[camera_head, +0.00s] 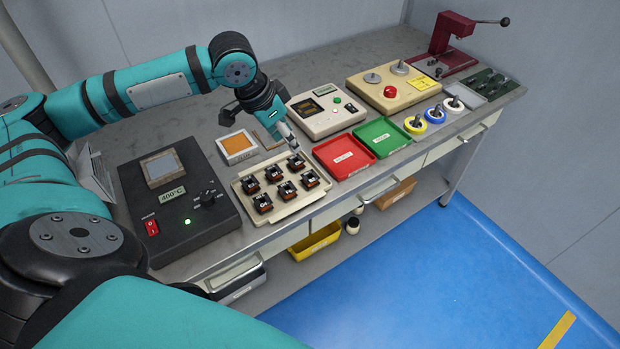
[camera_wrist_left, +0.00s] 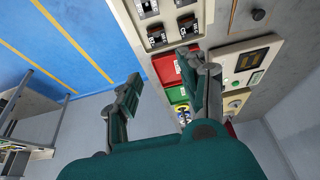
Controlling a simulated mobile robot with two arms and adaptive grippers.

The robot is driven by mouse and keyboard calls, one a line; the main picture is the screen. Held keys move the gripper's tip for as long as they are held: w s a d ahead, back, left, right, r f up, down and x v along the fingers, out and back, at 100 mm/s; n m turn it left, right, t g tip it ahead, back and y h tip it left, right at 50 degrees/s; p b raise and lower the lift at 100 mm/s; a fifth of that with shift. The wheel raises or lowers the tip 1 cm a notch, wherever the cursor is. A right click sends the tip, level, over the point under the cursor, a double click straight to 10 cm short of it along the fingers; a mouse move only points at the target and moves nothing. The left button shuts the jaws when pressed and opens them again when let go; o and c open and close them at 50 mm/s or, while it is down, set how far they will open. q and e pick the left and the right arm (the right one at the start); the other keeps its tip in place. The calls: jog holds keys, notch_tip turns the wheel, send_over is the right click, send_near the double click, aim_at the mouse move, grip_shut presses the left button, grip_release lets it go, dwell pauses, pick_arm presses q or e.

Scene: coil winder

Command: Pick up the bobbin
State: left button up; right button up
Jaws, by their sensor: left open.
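Several small black-and-copper bobbins (camera_head: 268,203) stand in rows in a cream tray (camera_head: 242,188) at the front of the bench. Some of them show at the top of the left wrist view (camera_wrist_left: 157,37). My left gripper (camera_head: 262,133) is open and empty, above the bench just behind the tray. In the left wrist view its fingers (camera_wrist_left: 160,66) are spread wide with nothing between them. It touches no bobbin. My right gripper is out of view.
A dark 400°C solder pot unit (camera_head: 222,220) stands left of the tray. Red (camera_head: 346,158) and green (camera_head: 381,138) bins lie to the right, with a cream meter (camera_head: 326,112) behind. Wire spools (camera_head: 434,115) and a maroon hand press (camera_head: 447,42) stand farther right.

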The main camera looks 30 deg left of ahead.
pick_arm(q)
send_over(310, 176)
jog(key=s, duration=0.2)
notch_tip(310, 176, down, 11)
jog(key=shift+w+a+r+p, duration=0.1)
jog(key=shift+p, duration=0.25)
jog(key=x, duration=0.2)
jog(key=s+p+x, duration=0.1)
jog(key=x, duration=0.2)
jog(key=shift+a, duration=0.15)
jog(key=shift+w+f, duration=0.15)
jog(key=shift+f, duration=0.25)
jog(key=c, duration=0.8)
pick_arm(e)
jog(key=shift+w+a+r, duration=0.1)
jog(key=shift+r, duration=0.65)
